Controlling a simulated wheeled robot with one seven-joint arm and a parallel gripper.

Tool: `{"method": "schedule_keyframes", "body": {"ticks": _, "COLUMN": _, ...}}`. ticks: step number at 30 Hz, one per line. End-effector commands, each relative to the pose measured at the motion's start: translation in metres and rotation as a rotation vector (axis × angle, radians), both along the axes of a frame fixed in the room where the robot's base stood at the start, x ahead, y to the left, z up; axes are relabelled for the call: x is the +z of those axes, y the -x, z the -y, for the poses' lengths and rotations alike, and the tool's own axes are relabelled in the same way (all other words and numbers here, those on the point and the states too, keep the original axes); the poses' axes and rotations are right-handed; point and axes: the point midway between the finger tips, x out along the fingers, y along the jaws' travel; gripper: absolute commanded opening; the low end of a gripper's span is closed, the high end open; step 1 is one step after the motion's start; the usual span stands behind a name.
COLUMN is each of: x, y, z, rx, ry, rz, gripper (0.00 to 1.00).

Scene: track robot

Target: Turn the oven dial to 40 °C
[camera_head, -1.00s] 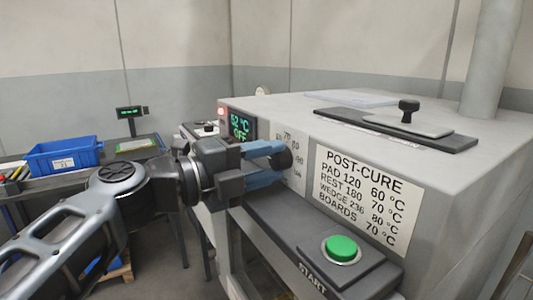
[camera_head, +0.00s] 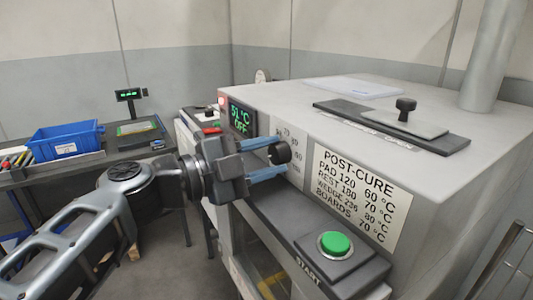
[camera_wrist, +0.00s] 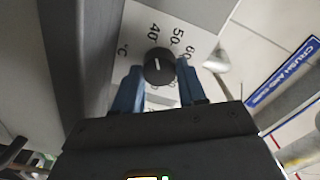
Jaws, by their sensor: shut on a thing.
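The oven dial is a round black knob (camera_head: 279,153) on the oven's front, also seen in the wrist view (camera_wrist: 159,66). My gripper (camera_head: 281,156) is shut on it, one blue finger on each side, as the wrist view shows my gripper (camera_wrist: 160,71) too. The dial scale (camera_wrist: 177,35) shows 40, 50 and 60 along the knob's upper edge. A short pale mark is on the knob's face, but its exact reading is hard to tell. The oven display (camera_head: 241,118) reads about 51 °C and OFF.
A green START button (camera_head: 335,243) sits on a ledge below and right of the dial. A POST-CURE sign (camera_head: 355,195) is right of the dial. A black-handled hatch (camera_head: 405,122) is on the oven top. A blue bin (camera_head: 62,143) stands on the left bench.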

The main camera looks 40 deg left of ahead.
Motion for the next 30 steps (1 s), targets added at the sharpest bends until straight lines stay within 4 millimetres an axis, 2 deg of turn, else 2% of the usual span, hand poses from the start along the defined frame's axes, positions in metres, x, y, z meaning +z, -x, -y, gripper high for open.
{"method": "schedule_keyframes", "body": {"ticks": 11, "x": 0.0009, "y": -0.0001, "z": -0.0018, "rx": 0.005, "ry": 0.003, "rz": 0.000, "gripper": 0.10}}
{"method": "schedule_keyframes", "body": {"ticks": 12, "x": 0.0009, "y": -0.0001, "z": -0.0018, "rx": 0.005, "ry": 0.003, "rz": 0.000, "gripper": 0.43}}
{"method": "schedule_keyframes", "body": {"ticks": 18, "x": 0.0004, "y": -0.0001, "z": -0.0010, "rx": 0.003, "ry": 0.003, "rz": -0.001, "gripper": 0.62}}
{"method": "schedule_keyframes", "body": {"ticks": 20, "x": 0.0003, "y": 0.0000, "z": -0.0008, "rx": 0.003, "ry": 0.003, "rz": -0.001, "gripper": 0.66}}
{"method": "schedule_keyframes", "body": {"ticks": 26, "x": 0.0000, "y": 0.0002, "z": -0.0005, "rx": 0.001, "ry": 0.003, "rz": -0.001, "gripper": 0.66}}
{"method": "schedule_keyframes", "body": {"ticks": 30, "x": -0.0013, "y": 0.0081, "z": -0.0043, "rx": 0.002, "ry": 0.002, "rz": -0.001, "gripper": 0.66}}
